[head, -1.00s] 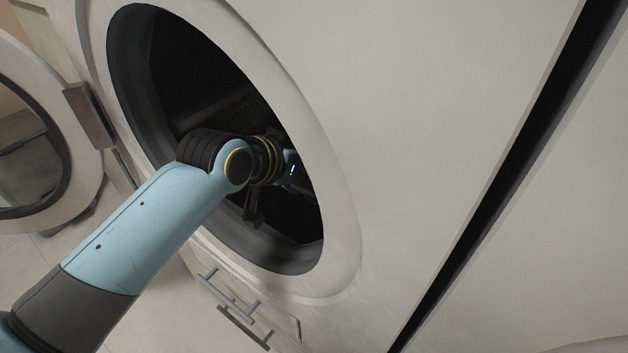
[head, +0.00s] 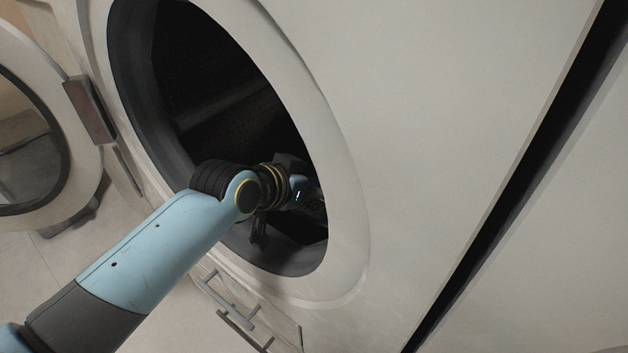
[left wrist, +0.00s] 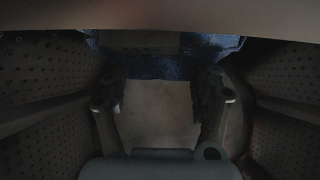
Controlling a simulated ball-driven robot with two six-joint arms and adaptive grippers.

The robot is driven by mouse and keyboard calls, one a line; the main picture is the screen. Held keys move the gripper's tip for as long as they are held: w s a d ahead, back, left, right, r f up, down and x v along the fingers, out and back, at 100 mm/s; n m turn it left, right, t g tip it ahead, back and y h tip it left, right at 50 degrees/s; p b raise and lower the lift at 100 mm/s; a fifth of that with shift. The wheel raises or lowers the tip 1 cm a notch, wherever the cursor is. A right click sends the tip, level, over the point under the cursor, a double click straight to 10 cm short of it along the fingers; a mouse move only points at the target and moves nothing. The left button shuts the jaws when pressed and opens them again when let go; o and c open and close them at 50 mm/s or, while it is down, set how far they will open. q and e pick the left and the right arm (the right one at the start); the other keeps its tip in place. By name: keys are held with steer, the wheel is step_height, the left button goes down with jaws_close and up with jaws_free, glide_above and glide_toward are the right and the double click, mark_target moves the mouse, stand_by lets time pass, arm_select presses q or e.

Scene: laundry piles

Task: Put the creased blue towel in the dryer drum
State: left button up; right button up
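The dryer drum (head: 215,105) is the dark round opening in the pale machine front in the head view. My left gripper (head: 312,208) reaches in through the opening, near its lower right rim, and its fingers are hard to make out in the dark there. In the left wrist view my left gripper (left wrist: 162,105) has its two fingers wide apart, with an empty gap between them. The blue towel (left wrist: 155,67) shows as a dark blue band just beyond the fingertips, inside the perforated drum walls. I cannot tell whether it touches the fingertips. My right gripper is not in view.
The round dryer door (head: 85,165) stands open at the left on its hinge (head: 90,110). The drum's rim (head: 340,180) runs close around my left wrist. A dark gap (head: 520,175) separates the machine front from another pale panel at the right.

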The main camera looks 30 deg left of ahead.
mark_target(318, 180)
arm_select(q)
steer(key=shift+o, duration=0.9)
steer(key=shift+r, duration=0.25)
steer(key=p+v, duration=0.1)
steer(key=v, duration=0.2)
steer(key=shift+s+r+p, duration=0.1)
steer(key=shift+p, duration=0.2)
steer(key=d+p+v, duration=0.1)
steer(key=p+v, duration=0.1)
steer(key=v, duration=0.6)
steer(key=shift+s+a+p, duration=0.3)
steer(key=shift+a+p, duration=0.1)
steer(key=shift+a, duration=0.1)
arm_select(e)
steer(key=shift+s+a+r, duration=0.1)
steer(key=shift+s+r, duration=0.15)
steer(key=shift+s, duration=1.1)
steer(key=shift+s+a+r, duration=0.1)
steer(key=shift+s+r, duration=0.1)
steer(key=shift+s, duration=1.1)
arm_select(q)
steer(key=shift+r, duration=0.1)
